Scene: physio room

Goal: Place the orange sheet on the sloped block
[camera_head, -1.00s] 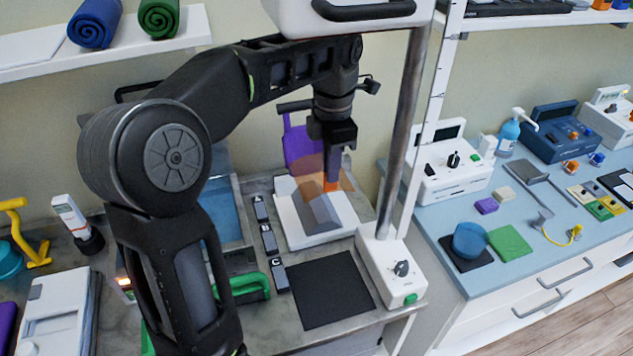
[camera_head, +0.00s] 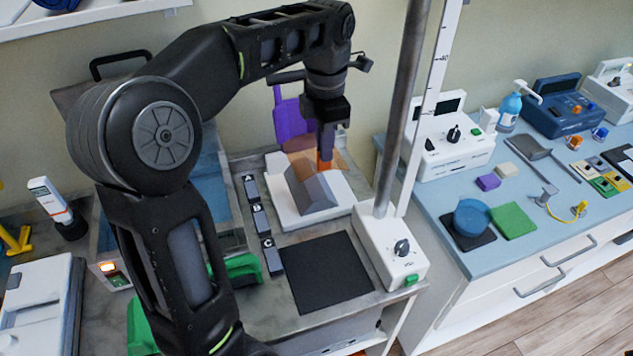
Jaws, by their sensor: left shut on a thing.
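The orange sheet (camera_head: 303,161) is thin and see-through. It hangs over the upper back part of the grey sloped block (camera_head: 315,193); I cannot tell whether it touches the slope. The block sits on a white base (camera_head: 292,213) on the grey counter. My left gripper (camera_head: 325,162) comes down from above at the sheet's right side and is shut on it. An orange grip piece shows at the fingertips, and the fingers partly hide it. My right gripper is not in view.
A black mat (camera_head: 325,272) lies in front of the white base. Blocks marked A, B and C (camera_head: 257,220) stand to its left. A white control box (camera_head: 391,248) with a metal post stands to the right. A purple item (camera_head: 290,122) stands behind.

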